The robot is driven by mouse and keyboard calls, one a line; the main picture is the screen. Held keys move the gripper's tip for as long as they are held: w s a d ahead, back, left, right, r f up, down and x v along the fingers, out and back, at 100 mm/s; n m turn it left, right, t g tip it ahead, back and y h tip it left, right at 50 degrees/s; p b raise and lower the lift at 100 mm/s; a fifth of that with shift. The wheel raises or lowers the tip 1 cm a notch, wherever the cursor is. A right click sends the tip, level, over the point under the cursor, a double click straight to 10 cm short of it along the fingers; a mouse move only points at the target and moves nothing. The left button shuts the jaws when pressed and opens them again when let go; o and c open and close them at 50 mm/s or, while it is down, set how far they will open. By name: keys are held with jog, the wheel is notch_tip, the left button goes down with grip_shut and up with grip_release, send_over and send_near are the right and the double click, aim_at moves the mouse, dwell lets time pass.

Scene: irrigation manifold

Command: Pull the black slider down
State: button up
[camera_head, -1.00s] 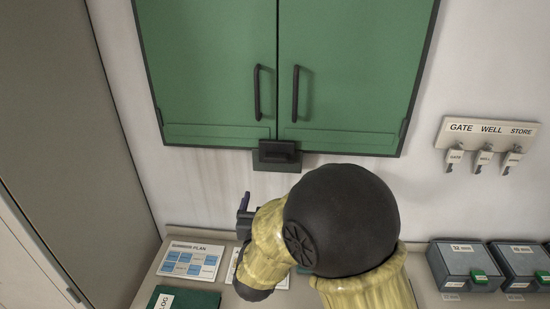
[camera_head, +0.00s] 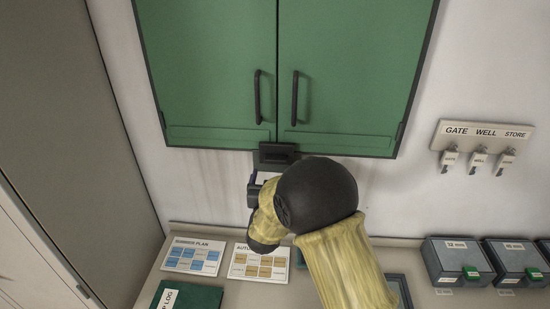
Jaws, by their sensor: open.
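The black slider (camera_head: 277,153) sits at the bottom edge of the green cabinet (camera_head: 215,70), below the meeting line of its two doors. The doors are closed and each has a black vertical handle. My gripper (camera_head: 256,184) is just below the slider and a little to its left, in front of the white wall. It is open and its jaws are largely hidden behind my yellow and black arm. I see no contact with the slider, though the arm hides part of the area under it.
A key rack (camera_head: 483,135) labelled GATE, WELL, STORE hangs on the right wall. Blue-grey boxes (camera_head: 452,255) stand on the counter at right. Two printed cards (camera_head: 193,256) and a green log book (camera_head: 186,297) lie at left. A tall grey panel (camera_head: 70,130) bounds the left.

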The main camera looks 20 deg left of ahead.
aim_at(275, 163)
jog(key=p+x, duration=0.2)
jog(key=x, duration=0.3)
jog(key=shift+w+r, duration=0.1)
jog(key=shift+w, duration=0.2)
jog(key=shift+w+a+p, duration=0.2)
jog(key=shift+w+p, duration=0.2)
jog(key=shift+w, duration=0.3)
jog(key=c, duration=1.4)
notch_tip(275, 163, down, 5)
jog(key=b, duration=0.5)
jog(key=shift+s, duration=0.1)
jog(key=o, duration=1.4)
jog(key=shift+s, duration=0.1)
